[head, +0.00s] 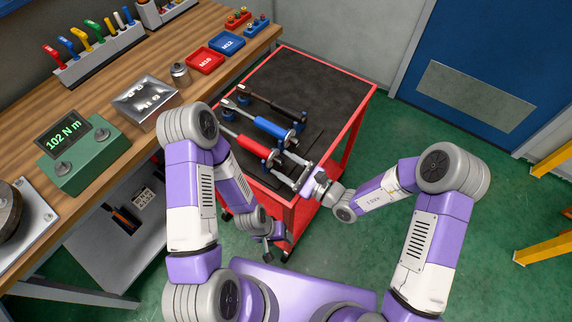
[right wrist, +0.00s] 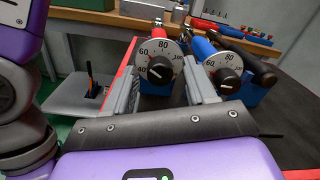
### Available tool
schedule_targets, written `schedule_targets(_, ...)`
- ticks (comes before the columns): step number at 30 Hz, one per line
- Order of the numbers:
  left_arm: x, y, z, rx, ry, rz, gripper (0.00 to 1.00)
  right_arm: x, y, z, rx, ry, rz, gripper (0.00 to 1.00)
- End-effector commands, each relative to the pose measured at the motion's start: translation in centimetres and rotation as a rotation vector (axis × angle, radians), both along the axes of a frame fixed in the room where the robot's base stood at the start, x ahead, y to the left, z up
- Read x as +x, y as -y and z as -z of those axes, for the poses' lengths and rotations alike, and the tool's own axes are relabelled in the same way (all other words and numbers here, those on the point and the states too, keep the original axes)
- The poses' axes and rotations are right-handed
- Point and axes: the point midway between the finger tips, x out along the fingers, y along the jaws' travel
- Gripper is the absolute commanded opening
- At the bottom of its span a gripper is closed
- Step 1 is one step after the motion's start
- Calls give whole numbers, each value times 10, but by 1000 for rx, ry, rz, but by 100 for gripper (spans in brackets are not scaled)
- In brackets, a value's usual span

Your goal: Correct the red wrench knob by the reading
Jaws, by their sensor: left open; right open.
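The red wrench (head: 250,146) lies on the cart's black top, nearest to me. Its dial end shows in the right wrist view as a white scale marked 40 to 100, with a black red wrench knob (right wrist: 160,71) at its middle. My right gripper (head: 291,169) is open, its fingers on either side of this dial; I cannot tell whether they touch it. The blue wrench (head: 272,128) lies beside it, with its own dial (right wrist: 225,73). The green tester (head: 80,155) reads 102 N m. My left gripper (head: 272,248) is open and empty beside the cart's near side.
A black-handled wrench (head: 278,107) lies beyond the blue one. The red cart (head: 350,137) has bare black top at its far end. The wooden bench (head: 205,95) at left holds a metal block (head: 146,98), red and blue trays (head: 205,60) and a tool rack (head: 100,52).

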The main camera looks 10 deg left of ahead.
Motion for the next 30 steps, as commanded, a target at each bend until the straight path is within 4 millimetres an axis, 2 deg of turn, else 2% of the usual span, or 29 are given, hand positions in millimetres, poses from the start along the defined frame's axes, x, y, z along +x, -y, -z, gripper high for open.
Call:
schedule_targets(5, 0, 0, -2, 0, 0, 0, 65, -2, 8, 0, -1, 0, 0, 56)
schedule_targets(12, 0, 0, -7, 0, 0, 0, 65, -16, 46, 1, -1, -2, 4, 56)
schedule_targets(18, 0, 0, -10, 0, 0, 0, 65, -25, 67, 2, 0, -1, 1, 56)
schedule_targets(30, 0, 0, -9, 0, 0, 0, 65, -27, 71, 2, 0, 0, 0, 56)
